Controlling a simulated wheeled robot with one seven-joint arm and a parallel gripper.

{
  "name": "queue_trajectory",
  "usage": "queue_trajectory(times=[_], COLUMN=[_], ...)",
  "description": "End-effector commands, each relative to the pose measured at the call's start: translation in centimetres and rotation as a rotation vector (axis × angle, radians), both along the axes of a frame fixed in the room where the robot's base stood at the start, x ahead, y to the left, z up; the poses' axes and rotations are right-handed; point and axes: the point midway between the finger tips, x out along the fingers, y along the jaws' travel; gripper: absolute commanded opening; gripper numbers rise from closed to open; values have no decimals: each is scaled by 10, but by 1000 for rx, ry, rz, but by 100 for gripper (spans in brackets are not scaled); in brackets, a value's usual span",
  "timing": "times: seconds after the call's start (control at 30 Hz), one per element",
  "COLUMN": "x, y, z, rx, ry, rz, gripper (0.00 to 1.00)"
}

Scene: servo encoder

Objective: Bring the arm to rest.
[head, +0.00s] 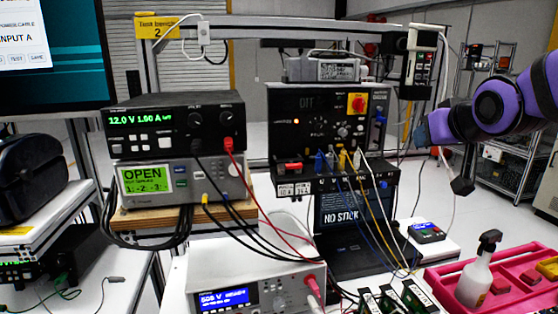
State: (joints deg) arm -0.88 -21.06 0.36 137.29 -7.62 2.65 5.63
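My purple and black arm reaches in from the right edge in the head view, raised above the bench. Its end, with my gripper (422,134), points left, beside the right side of the black test unit (290,103). The gripper looks small and dark, and its fingers cannot be made out. I see no object clearly held in it. A thin white cable and a dark plug (462,186) hang near the arm's end, and I cannot tell whether they touch it.
Stacked instruments (175,125) stand at the left, with a bench meter (255,292) in front. Loose cables cross the middle. A laptop (345,220) sits under the test unit. A pink tray (440,290) with a spray bottle (476,275) is at the lower right. A metal frame (270,28) stands behind.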

Motion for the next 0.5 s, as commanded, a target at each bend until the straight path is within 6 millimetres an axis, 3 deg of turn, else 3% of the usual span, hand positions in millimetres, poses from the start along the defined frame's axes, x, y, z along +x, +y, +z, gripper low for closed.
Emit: queue_trajectory(times=[0.3,0.5], x=[-115,-180], y=[-10,-9], z=[-26,-43], rx=[4,18], ry=[322,501], rz=[-48,-49], gripper=[39,39])
